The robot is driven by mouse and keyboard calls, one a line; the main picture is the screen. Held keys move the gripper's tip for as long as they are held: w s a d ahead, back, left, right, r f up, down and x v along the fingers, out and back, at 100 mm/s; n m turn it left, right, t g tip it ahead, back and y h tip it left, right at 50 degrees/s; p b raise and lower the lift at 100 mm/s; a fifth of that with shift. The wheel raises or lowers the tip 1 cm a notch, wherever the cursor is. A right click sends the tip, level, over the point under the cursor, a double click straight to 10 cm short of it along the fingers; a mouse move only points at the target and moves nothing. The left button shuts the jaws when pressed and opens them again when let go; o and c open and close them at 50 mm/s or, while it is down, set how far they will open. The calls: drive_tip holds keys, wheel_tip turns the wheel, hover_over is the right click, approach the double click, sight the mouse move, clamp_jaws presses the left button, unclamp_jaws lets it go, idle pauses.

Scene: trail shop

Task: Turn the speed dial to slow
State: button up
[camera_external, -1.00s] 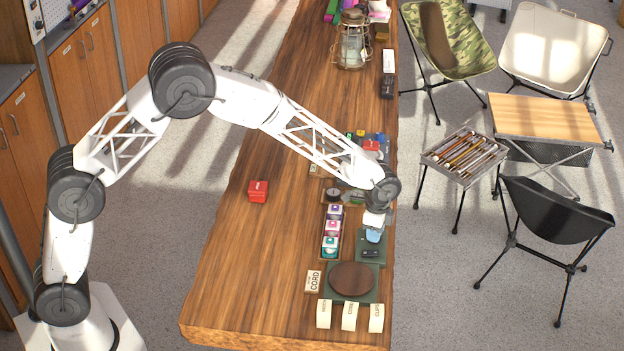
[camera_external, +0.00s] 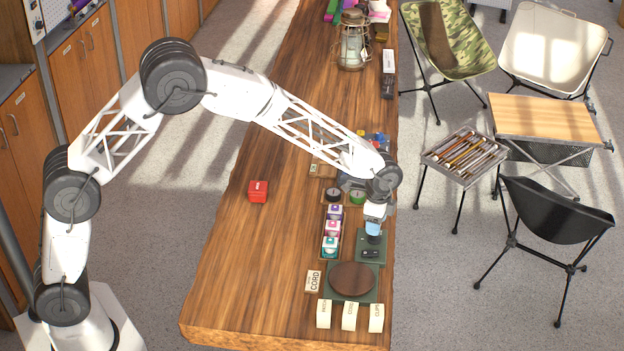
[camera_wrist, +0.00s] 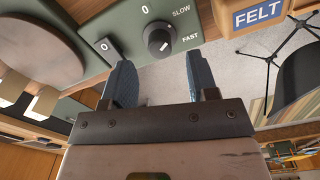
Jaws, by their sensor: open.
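The speed dial (camera_wrist: 159,42) is a round black knob with a white mark on a dark green panel (camera_wrist: 133,22). The labels SLOW and FAST are printed to its right, SLOW above FAST. In the external view my gripper (camera_external: 374,238) is over the green panel (camera_external: 361,240) and hides the dial.
A small dark switch (camera_wrist: 105,47) sits left of the dial. A brown round disc (camera_external: 352,279) lies on the green base beside the panel. A box labelled FELT (camera_wrist: 258,15) is near the right finger. Colourful spools (camera_external: 332,229) stand in a tray to the left.

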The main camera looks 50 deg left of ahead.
drive_tip(key=shift+r, duration=2.15)
drive_tip(key=shift+s+a+r, duration=0.25)
drive_tip(key=shift+r, duration=0.1)
drive_tip(key=s+a+r+n+t, duration=0.1)
drive_tip(key=s+a+r+n, duration=0.2)
drive_tip(key=s+a+r, duration=0.65)
drive_tip(key=s+a+r+n, duration=0.3)
drive_tip(key=s+a+r, duration=0.55)
drive_tip(key=s, duration=0.65)
drive_tip(key=s+a+n, duration=0.3)
drive_tip(key=s+a, duration=0.1)
drive_tip(key=s, duration=1.1)
drive_tip(key=s+a+r+n+t, duration=0.1)
drive_tip(key=s+a+n, duration=0.1)
drive_tip(key=s, duration=1.2)
drive_tip(key=shift+s+a+r+n+t, duration=0.2)
drive_tip(key=shift+s+a+n+t, duration=0.15)
drive_tip(key=shift+a, duration=0.55)
